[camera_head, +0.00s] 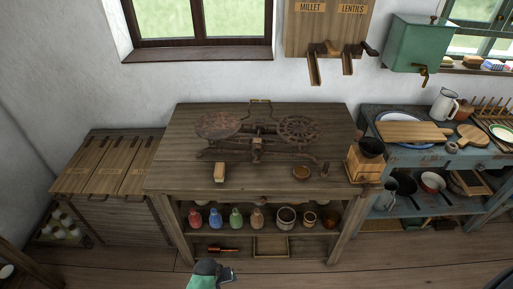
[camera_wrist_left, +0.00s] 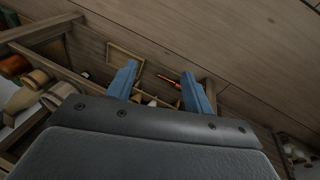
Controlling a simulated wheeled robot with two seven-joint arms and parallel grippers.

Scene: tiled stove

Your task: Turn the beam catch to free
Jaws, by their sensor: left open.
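A rusty balance scale (camera_head: 256,132) stands on the wooden workbench (camera_head: 190,150), with a pan at its left end and a spoked round plate at its right. A small pale part (camera_head: 257,143) sits at the middle of its front; I cannot tell whether this is the beam catch or how it is set. My left gripper (camera_head: 226,273) is low in front of the bench, well away from the scale. In the left wrist view its blue fingers (camera_wrist_left: 160,72) are apart and empty. The scale does not show there. My right gripper is not in view.
Several coloured bottles (camera_head: 235,218) and a red-handled tool (camera_head: 223,249) are on the shelves below.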

